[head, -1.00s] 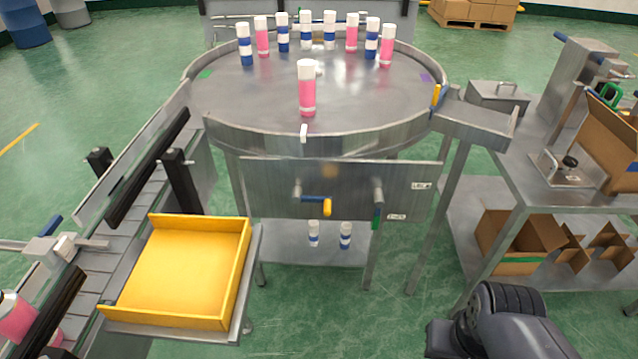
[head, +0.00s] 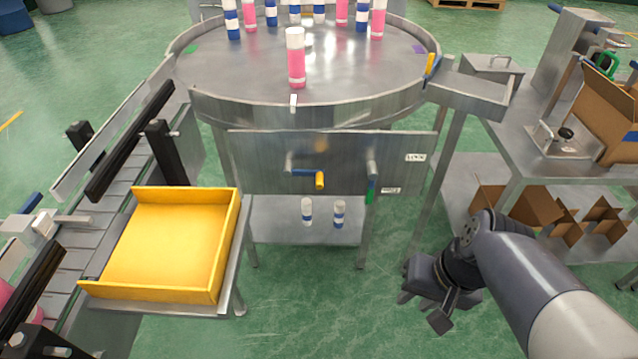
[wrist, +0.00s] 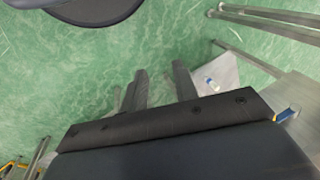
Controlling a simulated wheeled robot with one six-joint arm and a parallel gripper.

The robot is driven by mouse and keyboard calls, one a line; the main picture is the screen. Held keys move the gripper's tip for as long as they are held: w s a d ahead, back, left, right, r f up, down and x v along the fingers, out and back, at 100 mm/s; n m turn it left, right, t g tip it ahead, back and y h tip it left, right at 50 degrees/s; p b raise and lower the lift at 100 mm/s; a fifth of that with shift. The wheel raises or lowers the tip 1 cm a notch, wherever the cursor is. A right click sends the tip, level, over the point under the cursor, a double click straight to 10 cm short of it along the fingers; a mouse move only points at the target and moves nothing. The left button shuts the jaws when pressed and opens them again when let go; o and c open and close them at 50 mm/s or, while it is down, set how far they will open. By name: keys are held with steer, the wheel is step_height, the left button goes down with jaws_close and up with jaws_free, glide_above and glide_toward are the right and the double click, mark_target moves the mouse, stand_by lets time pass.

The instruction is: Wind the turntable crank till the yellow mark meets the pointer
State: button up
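The round steel turntable (head: 240,80) carries several pink and blue bottles. A white pointer (head: 293,102) stands at its front rim. A green mark (head: 190,48) shows at left on the disc and a purple one (head: 420,48) at right. A yellow piece (head: 431,66) sits at the right rim by the chute; I cannot tell whether it is the yellow mark. The crank (head: 305,174) with its yellow handle (head: 320,181) is on the front panel. My gripper (head: 423,308) is low at the right, apart from the crank, empty; its fingers (wrist: 160,88) are spread in the wrist view.
A yellow tray (head: 165,240) and conveyor (head: 90,235) stand left. A bench (head: 525,165) with cartons is at right. Green floor lies open before the turntable.

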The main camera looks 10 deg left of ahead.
steer(key=shift+o, duration=0.9)
steer(key=w+a+f+y+b, duration=0.2)
steer(key=w+a+y+b, duration=0.4)
steer(key=w+a, duration=0.3)
steer(key=w+b, duration=0.1)
steer(key=w, duration=0.3)
steer(key=shift+w+m+t+y+b, duration=0.3)
steer(key=shift+w+m+y+b, duration=0.05)
steer(key=shift+m+y, duration=0.05)
steer(key=t+y+b, duration=0.2)
steer(key=y+b, duration=0.3)
glide_toward(320, 178)
steer(key=f, duration=0.1)
steer(key=b+x, duration=0.1)
steer(key=x, duration=0.9)
steer(key=shift+a, duration=0.1)
steer(key=shift+c, duration=0.5)
jaws_close()
